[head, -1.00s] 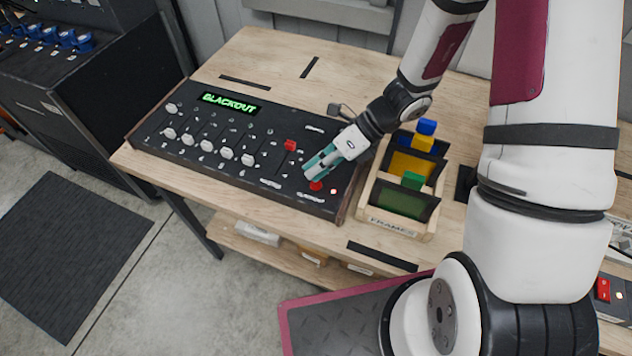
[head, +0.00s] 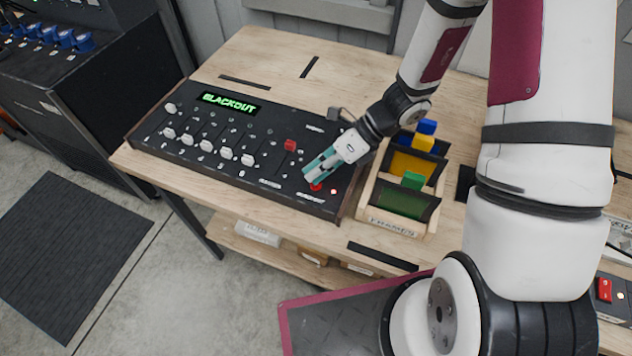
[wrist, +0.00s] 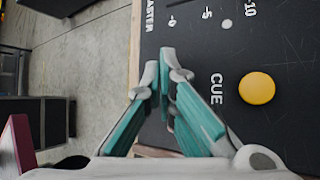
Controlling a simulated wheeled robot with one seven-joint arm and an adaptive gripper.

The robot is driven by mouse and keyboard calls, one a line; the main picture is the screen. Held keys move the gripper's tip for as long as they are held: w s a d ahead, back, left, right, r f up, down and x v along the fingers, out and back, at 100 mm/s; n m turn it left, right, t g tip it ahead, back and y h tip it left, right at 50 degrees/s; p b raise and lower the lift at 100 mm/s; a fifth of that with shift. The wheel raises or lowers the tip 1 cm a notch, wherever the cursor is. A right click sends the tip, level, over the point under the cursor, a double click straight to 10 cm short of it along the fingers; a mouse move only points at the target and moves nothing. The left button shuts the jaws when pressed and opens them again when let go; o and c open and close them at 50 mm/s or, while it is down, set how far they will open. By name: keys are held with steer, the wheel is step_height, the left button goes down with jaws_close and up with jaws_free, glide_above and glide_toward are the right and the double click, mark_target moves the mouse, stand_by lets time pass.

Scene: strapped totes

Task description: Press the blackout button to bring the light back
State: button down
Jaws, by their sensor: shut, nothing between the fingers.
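The black control desk (head: 225,160) lies on the wooden table, and its display (head: 229,103) reads BLACKOUT in green letters. A round red button (head: 316,187) sits near the desk's front right corner; the label by it is too small to read. My gripper (head: 308,177) is shut and empty, its teal fingers pointing down right at the red button and partly covering it. I cannot tell whether the tips touch it. In the wrist view the closed fingertips (wrist: 165,58) lie over the desk's edge. A yellow button (wrist: 257,88) marked CUE is beside them; the red button is not visible there.
A red fader cap (head: 290,145) and several white fader caps (head: 227,153) stand up from the desk. The table behind the desk is mostly clear.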

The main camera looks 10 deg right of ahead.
steer(key=shift+f, duration=0.3)
steer(key=shift+r, duration=0.2)
stand_by(0.4)
steer(key=shift+r+p, duration=0.3)
steer(key=shift+r, duration=0.35)
steer(key=shift+r+p, duration=0.85)
steer(key=shift+r, duration=1.65)
